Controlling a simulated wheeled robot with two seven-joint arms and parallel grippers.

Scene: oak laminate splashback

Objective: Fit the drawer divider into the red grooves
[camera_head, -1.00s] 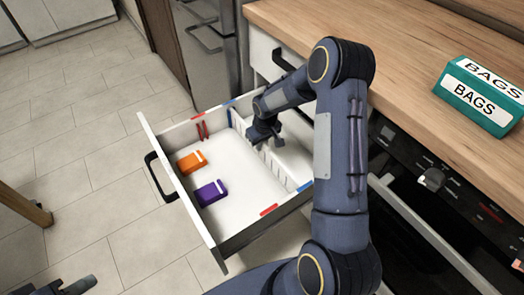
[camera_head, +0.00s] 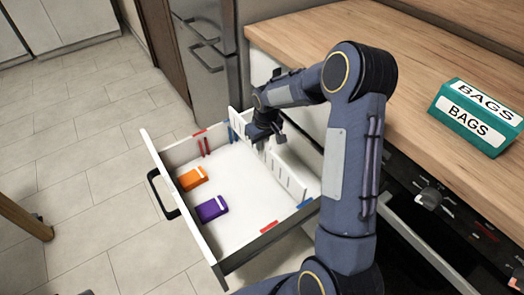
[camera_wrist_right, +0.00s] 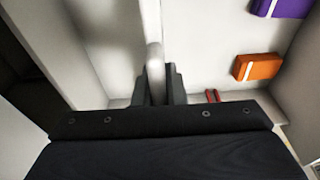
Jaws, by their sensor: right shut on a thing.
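The drawer divider (camera_head: 284,172) is a white slotted panel standing upright over the right part of the open white drawer (camera_head: 235,245). My right gripper (camera_head: 267,140) is shut on it; in the right wrist view the divider's pale edge (camera_wrist_right: 153,50) runs between the fingers. The divider is near the blue-marked grooves (camera_head: 231,134), and its bottom edge is hard to see. The red grooves (camera_head: 204,147) are in the far wall, left of the divider; they also show in the right wrist view (camera_wrist_right: 212,96). A red mark (camera_head: 269,227) is on the near wall.
An orange box (camera_head: 192,179) and a purple box (camera_head: 211,209) lie in the drawer's left part. The floor between them and the divider is clear. The wooden counter (camera_head: 430,70), with a green bags box (camera_head: 477,118), is at the right.

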